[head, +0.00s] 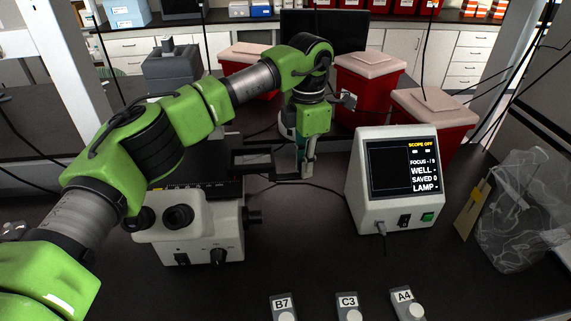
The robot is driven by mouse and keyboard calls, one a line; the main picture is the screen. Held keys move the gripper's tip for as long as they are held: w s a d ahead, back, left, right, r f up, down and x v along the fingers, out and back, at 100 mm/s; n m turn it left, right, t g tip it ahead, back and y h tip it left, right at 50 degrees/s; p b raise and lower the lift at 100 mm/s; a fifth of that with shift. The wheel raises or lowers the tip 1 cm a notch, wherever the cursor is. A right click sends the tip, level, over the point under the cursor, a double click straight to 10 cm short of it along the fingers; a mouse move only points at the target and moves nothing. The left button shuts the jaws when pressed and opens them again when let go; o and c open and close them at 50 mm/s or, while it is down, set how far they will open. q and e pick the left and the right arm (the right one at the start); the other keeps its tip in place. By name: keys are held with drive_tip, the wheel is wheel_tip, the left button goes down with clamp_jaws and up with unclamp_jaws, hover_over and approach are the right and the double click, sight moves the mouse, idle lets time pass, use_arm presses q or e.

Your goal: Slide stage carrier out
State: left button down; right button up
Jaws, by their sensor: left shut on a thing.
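The stage carrier (252,153) is a dark rectangular frame at the right side of the white microscope (190,232). A thin dark bar runs from it to the right, toward my gripper. My left gripper (307,172) points down at the carrier's right end and is shut on it. The exact contact between the fingers and the carrier is small and hard to make out. My green left arm passes over the microscope and hides part of it. My right gripper is not in view.
A white control box (378,215) with a lit screen reading "SCOPE OFF" stands to the right. Labelled pieces B7 (282,303), C3 (348,302) and A4 (404,298) are at the front. Red bins (366,88) stand behind. A clear bag (515,225) lies at right.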

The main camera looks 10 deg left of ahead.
use_arm(q)
drive_tip(key=shift+w+d, duration=0.1)
drive_tip(key=shift+d, duration=0.25)
drive_tip(key=c, duration=2)
unclamp_jaws()
drive_tip(key=shift+c, duration=0.2)
drive_tip(key=shift+o, duration=0.3)
drive_tip(key=shift+r, duration=0.25)
wheel_tip(320, 180, up, 12)
drive_tip(key=shift+f, duration=0.2)
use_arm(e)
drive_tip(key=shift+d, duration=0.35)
